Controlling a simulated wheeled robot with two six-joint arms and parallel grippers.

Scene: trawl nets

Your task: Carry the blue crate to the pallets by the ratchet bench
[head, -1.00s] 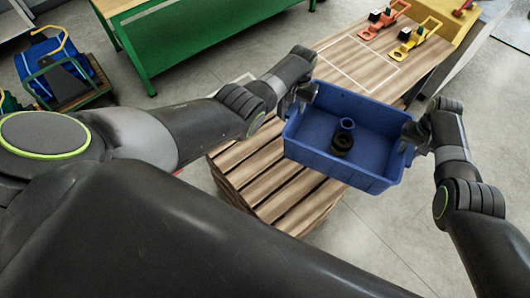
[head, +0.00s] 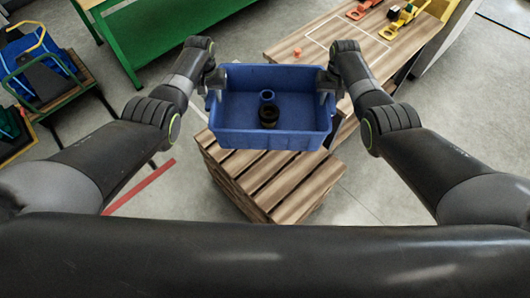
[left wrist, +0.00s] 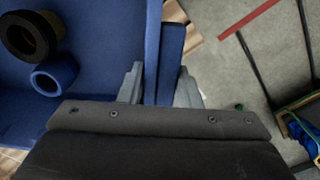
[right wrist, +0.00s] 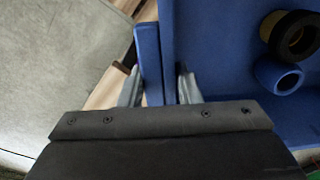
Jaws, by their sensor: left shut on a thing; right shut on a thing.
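The blue crate (head: 265,140) hangs in front of me between my two hands, about level. A blue ring (head: 267,96) and a black ring (head: 269,117) lie inside it. My left gripper (head: 215,80) is shut on the crate's left end wall, which shows between its fingers in the left wrist view (left wrist: 160,85). My right gripper (head: 327,82) is shut on the right end wall, also seen in the right wrist view (right wrist: 157,85). The stacked wooden pallets (head: 270,188) show below and nearer than the crate, partly hidden by it. The gap between them cannot be judged.
A wooden-topped bench (head: 285,48) with orange and yellow ratchets (head: 404,20) stands behind right. A green bench (head: 165,35) is at the back left. A cart (head: 45,75) with blue material stands far left. A red floor strip (head: 140,187) lies left of the pallets.

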